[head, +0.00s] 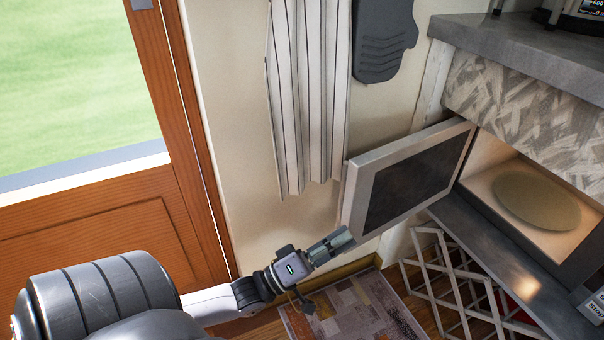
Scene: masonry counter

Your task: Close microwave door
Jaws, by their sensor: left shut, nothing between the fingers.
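The microwave door (410,185) stands wide open, swung out to the left of the lit microwave cavity (480,187). It has a light grey frame around a dark panel. A round turntable plate (535,197) lies inside the cavity. My left gripper (345,238) is shut and empty. Its fingertips are at the lower left corner of the door, by the outer edge of the frame; I cannot tell whether they touch it. My right gripper is not in view.
A grey countertop (520,45) overhangs the microwave. A white lattice rack (465,285) stands below it. A patterned rug (355,310) lies on the floor. A striped cloth (308,100) hangs on the wall beside a wooden door (110,225).

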